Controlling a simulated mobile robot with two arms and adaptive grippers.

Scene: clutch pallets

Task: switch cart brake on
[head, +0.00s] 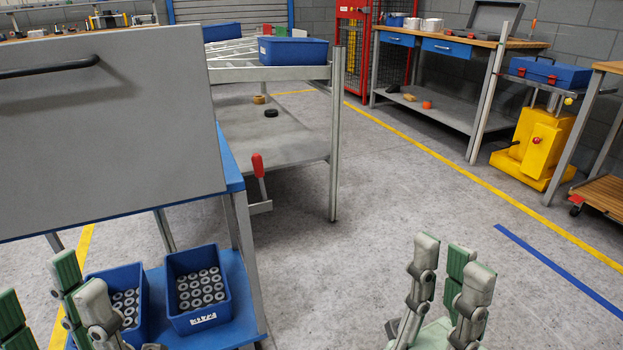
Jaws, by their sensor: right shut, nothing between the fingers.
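A red-handled lever (258,165) stands nearly upright low on the near side of the grey metal cart (285,73). Its grey shaft runs down to a small bracket, and I take it to be the brake. The cart's wheels are hidden or too unclear to make out. My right gripper (450,275) is at the bottom right, shut and empty, over open floor and well apart from the lever. My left gripper (50,300) is at the bottom left, partly cut off by the frame, beside the blue bins. Its opening is unclear.
A grey panel with a black handle (100,130) fills the left, above a blue-framed stand holding blue bins (197,290) of metal rings. A blue bin (293,51) sits on the cart. A workbench (440,45) and yellow machine (535,148) stand at right. Middle floor is clear.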

